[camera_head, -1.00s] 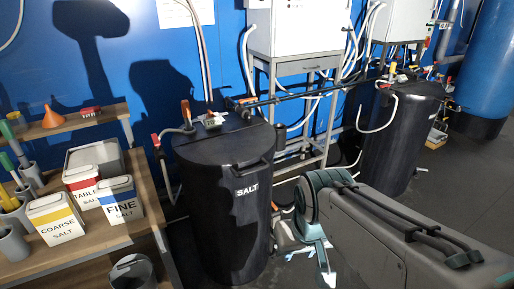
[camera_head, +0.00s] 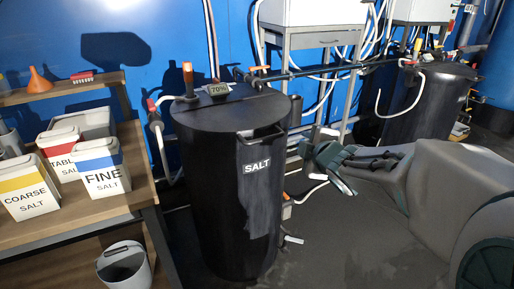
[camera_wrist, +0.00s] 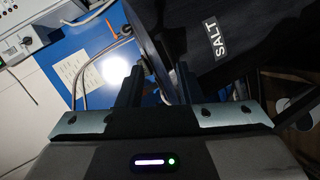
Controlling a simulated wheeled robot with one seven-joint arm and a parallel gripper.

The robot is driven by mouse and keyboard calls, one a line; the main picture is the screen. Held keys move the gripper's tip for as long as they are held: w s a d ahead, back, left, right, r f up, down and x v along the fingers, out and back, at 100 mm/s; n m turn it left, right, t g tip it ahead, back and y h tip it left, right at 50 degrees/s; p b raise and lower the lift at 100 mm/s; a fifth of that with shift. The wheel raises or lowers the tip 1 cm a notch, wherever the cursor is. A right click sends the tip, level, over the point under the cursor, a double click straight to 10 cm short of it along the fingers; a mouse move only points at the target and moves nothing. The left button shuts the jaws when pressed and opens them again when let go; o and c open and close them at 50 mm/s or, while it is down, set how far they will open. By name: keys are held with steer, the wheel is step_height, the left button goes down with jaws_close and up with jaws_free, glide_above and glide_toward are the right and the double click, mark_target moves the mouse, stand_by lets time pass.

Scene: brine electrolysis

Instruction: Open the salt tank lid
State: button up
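The black salt tank (camera_head: 232,200) stands upright left of centre in the head view, with a white SALT label on its front. Its round lid (camera_head: 225,112) lies flat and looks closed, with a dark handle (camera_head: 262,136) at the front right of the rim. My gripper (camera_head: 322,160) is right of the tank, roughly level with the label, apart from the handle. In the wrist view my gripper (camera_wrist: 158,82) shows two dark fingers spread apart with nothing held. The tank's dark side and label (camera_wrist: 217,42) fill the upper right there.
A wooden shelf (camera_head: 95,212) with several salt containers is at left, a grey bucket (camera_head: 124,268) below it. A second black tank (camera_head: 430,110) stands at the back right. A metal stand (camera_head: 300,42) and pipes are behind. The floor in front is clear.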

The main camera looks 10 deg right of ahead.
mark_target(269, 139)
steer(key=w+a+f+n+y+b, duration=0.1)
steer(key=w+a+f+n, duration=0.1)
steer(key=w, duration=0.2)
steer(key=w+a+f+n+y+b, duration=0.1)
steer(key=w+a+f+n+b, duration=0.1)
steer(key=w, duration=0.3)
steer(key=w+a+f+n+y+b, duration=0.2)
steer(key=w+a, duration=0.1)
steer(key=w, duration=0.2)
steer(key=shift+w+f+t, duration=0.1)
steer(key=shift+w+t, duration=0.1)
steer(key=shift+t, duration=0.2)
jaws_close()
